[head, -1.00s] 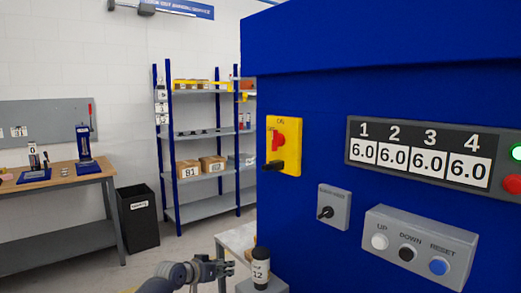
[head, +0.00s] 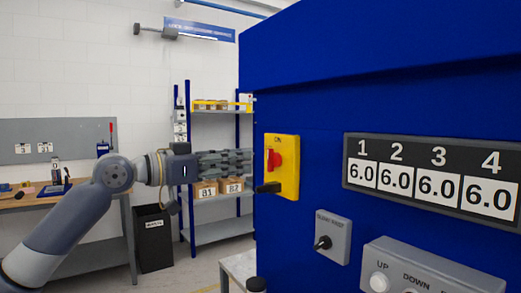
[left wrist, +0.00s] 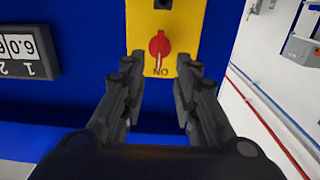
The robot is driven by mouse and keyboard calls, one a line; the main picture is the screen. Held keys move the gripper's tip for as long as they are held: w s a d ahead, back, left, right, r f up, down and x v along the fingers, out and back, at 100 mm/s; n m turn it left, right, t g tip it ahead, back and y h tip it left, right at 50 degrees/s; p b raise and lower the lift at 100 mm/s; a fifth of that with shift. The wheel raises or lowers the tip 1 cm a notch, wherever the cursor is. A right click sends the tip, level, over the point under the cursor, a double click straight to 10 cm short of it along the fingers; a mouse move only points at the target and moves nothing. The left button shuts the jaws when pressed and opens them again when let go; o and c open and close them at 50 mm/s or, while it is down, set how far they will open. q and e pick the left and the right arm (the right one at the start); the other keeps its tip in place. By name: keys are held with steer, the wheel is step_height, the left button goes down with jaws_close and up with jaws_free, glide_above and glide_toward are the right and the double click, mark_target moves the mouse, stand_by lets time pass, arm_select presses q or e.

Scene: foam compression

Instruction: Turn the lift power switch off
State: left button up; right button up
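The power switch is a yellow plate (head: 287,180) with a red rotary knob (head: 273,160) on the blue cabinet's face. The lettering above the knob in the head view reads ON. A black part (head: 268,187) sticks out below the knob. My left gripper (head: 253,162) is raised in front of the plate, pointing at the knob. In the left wrist view the plate is upside down, and the red knob (left wrist: 160,45) lies ahead between the open fingers of the gripper (left wrist: 160,75), with nothing held. I cannot tell that any finger touches the knob. My right gripper is not in view.
A display panel (head: 430,208) reads 6.0 under each number. Below it are a grey box with a black knob (head: 323,242) and a button box (head: 425,268). Shelves (head: 222,235), a black bin (head: 153,240) and a workbench (head: 85,193) stand behind my arm.

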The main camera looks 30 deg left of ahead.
mark_target(268, 158)
arm_select(q)
steer(key=p+x, duration=0.2)
steer(key=x, duration=0.1)
steer(key=p+x, duration=0.3)
steer(key=shift+w+r, duration=0.2)
steer(key=shift+w+d+f, duration=0.15)
steer(key=shift+w+d, duration=0.15)
steer(key=shift+w, duration=0.05)
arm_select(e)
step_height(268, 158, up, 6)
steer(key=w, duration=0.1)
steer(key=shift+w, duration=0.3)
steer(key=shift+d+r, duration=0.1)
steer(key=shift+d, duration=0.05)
arm_select(q)
jaws_close()
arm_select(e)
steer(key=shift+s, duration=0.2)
